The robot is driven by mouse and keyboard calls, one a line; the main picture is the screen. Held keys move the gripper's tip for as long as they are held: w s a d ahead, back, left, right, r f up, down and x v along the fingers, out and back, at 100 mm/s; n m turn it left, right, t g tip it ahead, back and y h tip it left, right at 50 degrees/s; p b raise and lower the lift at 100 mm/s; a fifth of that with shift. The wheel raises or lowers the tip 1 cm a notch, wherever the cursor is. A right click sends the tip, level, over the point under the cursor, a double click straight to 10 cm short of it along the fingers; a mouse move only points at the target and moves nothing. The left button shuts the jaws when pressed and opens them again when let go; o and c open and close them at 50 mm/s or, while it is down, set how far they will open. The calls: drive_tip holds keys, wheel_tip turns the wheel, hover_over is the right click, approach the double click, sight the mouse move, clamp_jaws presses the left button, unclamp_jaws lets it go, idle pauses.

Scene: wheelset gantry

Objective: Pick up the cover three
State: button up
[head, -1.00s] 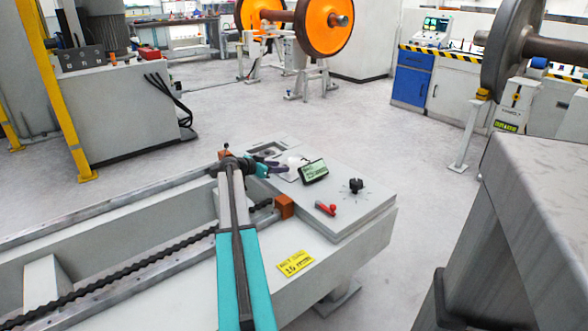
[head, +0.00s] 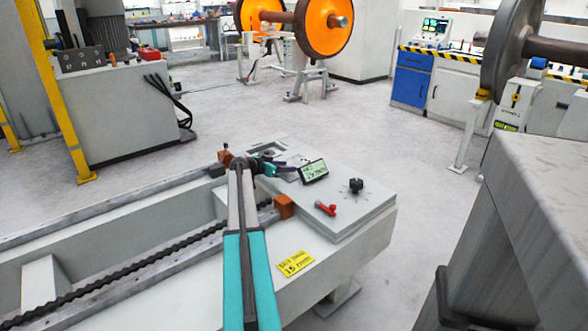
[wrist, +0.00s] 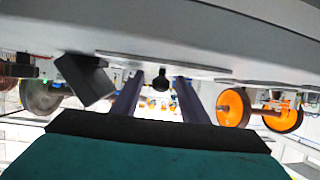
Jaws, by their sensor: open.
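My gripper (head: 290,168) is low over the grey console top (head: 345,215), just left of the small display with green text (head: 313,171). In the wrist view its two dark fingers stand apart with an open gap (wrist: 158,98) between them. I cannot clearly pick out a cover marked three. A thin pale plate edge (wrist: 205,71) lies along the console surface beyond the fingers in the wrist view. The gripper and display hide part of the console there in the head view.
A black knob (head: 356,185) and a red lever (head: 326,208) stand on the console to the right. An orange block (head: 284,206) sits at the rail's end. The display's dark housing (wrist: 84,78) is close to one finger in the wrist view.

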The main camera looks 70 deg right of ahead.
clamp_jaws()
drive_tip(key=shift+r, duration=0.2)
wheel_tip(320, 180, up, 10)
drive_tip(key=shift+f+p, duration=0.1)
drive_tip(key=shift+p, duration=0.7)
